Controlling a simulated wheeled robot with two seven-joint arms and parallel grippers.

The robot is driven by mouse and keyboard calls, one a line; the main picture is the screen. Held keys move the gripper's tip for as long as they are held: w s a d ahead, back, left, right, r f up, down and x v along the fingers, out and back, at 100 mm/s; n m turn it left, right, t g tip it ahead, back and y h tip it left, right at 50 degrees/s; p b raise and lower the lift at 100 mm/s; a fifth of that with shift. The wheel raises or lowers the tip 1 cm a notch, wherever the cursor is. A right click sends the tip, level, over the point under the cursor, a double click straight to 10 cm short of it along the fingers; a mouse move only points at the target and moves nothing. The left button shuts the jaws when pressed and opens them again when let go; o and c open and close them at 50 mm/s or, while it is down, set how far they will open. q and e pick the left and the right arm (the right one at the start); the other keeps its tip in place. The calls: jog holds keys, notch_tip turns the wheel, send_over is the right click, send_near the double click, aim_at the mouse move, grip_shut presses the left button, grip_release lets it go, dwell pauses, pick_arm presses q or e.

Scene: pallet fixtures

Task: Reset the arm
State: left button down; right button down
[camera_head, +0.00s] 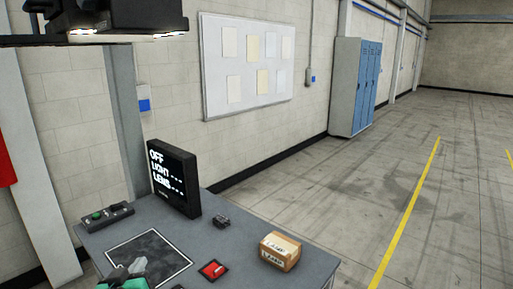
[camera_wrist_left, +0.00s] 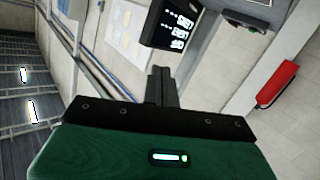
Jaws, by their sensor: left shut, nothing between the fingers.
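My left gripper (camera_head: 137,266) shows at the bottom edge of the head view, its grey fingers over the front part of the dark square mat (camera_head: 150,250) and its green body cut off by the frame. In the left wrist view its two dark fingers (camera_wrist_left: 160,76) are together with nothing between them. They point up toward the wall and screen. My right gripper is in neither view.
A grey table (camera_head: 232,236) holds a black screen (camera_head: 174,178), a button box (camera_head: 105,214), a small dark part (camera_head: 221,221), a red button (camera_head: 213,269) and a labelled carton (camera_head: 280,251). A dark lamp fixture (camera_head: 115,18) hangs above. Open floor lies right.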

pick_arm(q)
jog(key=s+d+f+m+g, duration=0.2)
jog(key=s+f+g, duration=0.4)
jog(key=s+f, duration=0.65)
jog(key=s+d+f+m+g+h, duration=0.1)
jog(key=s+d+f+m+g, duration=0.15)
jog(key=s+f, duration=0.5)
jog(key=s+d+f+m+g, duration=0.1)
jog(key=s+f+g, duration=0.3)
jog(key=s, duration=0.6)
notch_tip(320, 180, down, 32)
jog(key=g, duration=0.2)
jog(key=s+a+f, duration=0.2)
jog(key=s+f, duration=0.7)
jog(key=s+a+f, duration=0.2)
jog(key=s+f, duration=0.7)
jog(key=s, duration=0.1)
jog(key=shift+f+g, duration=0.15)
jog(key=shift+g, duration=0.2)
jog(key=shift+s, duration=0.1)
